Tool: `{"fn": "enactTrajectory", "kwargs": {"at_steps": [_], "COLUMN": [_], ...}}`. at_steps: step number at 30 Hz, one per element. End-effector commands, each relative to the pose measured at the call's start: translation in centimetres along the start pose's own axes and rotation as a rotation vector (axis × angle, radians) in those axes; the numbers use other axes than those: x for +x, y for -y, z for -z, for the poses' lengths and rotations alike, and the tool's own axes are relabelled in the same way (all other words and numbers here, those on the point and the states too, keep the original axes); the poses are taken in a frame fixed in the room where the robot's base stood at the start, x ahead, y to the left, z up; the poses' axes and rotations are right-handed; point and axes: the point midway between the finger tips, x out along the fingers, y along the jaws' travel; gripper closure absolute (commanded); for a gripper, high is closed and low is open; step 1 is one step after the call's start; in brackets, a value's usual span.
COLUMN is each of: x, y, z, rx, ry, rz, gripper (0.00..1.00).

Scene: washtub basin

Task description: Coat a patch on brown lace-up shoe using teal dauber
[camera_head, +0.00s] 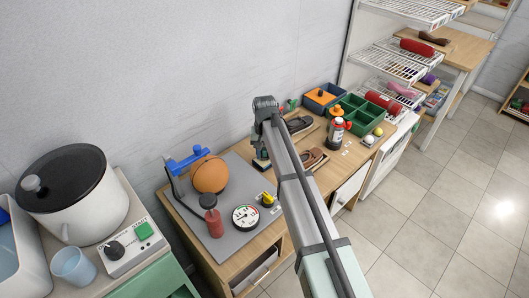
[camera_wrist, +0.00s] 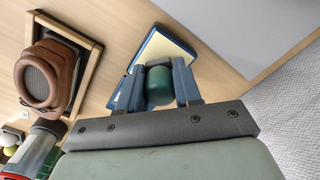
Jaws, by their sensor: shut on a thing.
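My gripper (camera_wrist: 158,85) is shut on the teal dauber (camera_wrist: 158,88), whose rounded teal end shows between the two blue-grey fingers in the wrist view. Behind it is a blue-edged pad with a cream face (camera_wrist: 168,48); I cannot tell if the dauber touches it. The brown shoe (camera_wrist: 42,76) is left of my gripper in the wrist view, apart from it, within a wooden frame (camera_wrist: 91,62). In the head view the brown shoe (camera_head: 313,157) is right of my arm, partly hidden by it.
A grey mat (camera_head: 190,228) on the left of the bench holds an orange ball (camera_head: 209,174), a red bottle (camera_head: 213,219) and a round dial (camera_head: 245,217).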

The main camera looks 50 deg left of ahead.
Motion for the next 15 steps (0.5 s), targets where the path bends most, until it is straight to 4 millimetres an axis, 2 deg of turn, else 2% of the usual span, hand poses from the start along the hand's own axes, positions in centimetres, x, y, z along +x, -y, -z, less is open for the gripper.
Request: {"fn": "enactTrajectory", "kwargs": {"at_steps": [15], "x": [0.50], "y": [0.00], "z": [0.01], "rx": [0.000], "ry": [0.000], "rz": [0.000], "gripper": [0.91]}}
